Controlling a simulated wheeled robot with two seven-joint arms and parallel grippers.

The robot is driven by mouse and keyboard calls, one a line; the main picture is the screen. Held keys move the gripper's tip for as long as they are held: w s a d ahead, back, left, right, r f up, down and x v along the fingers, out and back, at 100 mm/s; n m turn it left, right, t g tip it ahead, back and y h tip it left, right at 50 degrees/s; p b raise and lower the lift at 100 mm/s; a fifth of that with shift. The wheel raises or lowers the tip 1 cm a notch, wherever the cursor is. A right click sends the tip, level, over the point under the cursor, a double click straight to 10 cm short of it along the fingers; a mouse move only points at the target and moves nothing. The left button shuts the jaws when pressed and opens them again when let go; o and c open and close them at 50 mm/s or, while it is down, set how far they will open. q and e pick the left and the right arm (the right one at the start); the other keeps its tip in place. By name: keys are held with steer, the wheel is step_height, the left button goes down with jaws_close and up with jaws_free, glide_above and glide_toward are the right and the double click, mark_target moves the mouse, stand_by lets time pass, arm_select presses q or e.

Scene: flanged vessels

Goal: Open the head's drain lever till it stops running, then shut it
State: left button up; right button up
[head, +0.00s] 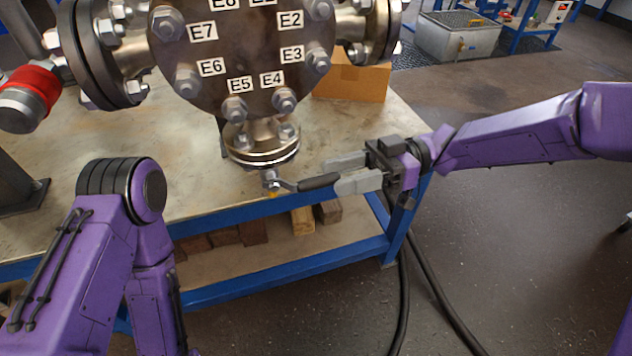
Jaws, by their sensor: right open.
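The vessel head (245,50) is a round bolted metal cover with labels such as E5 and E6. A flanged drain stub (263,150) hangs below it, with a small valve (271,181) at its bottom. The valve's drain lever (318,182) has a black grip and points right, roughly level. A small yellow spot shows under the valve; I cannot tell whether it is liquid. My right gripper (333,176) is open, its grey fingers at the grip's outer end, one above and one below in the picture. Contact is unclear. My left gripper is out of view.
The vessel stands over a worn-topped table (185,140) with a blue frame. A cardboard box (352,82) sits behind the head. Wooden blocks (302,220) lie on the lower shelf. Dark hoses (425,285) run down to the floor. The floor at right is mostly clear.

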mark_target(315, 178)
steer(key=x, duration=0.5)
steer(key=shift+a+b, duration=0.1)
steer(key=shift+b, duration=0.25)
jaws_close()
steer(key=shift+f, duration=0.1)
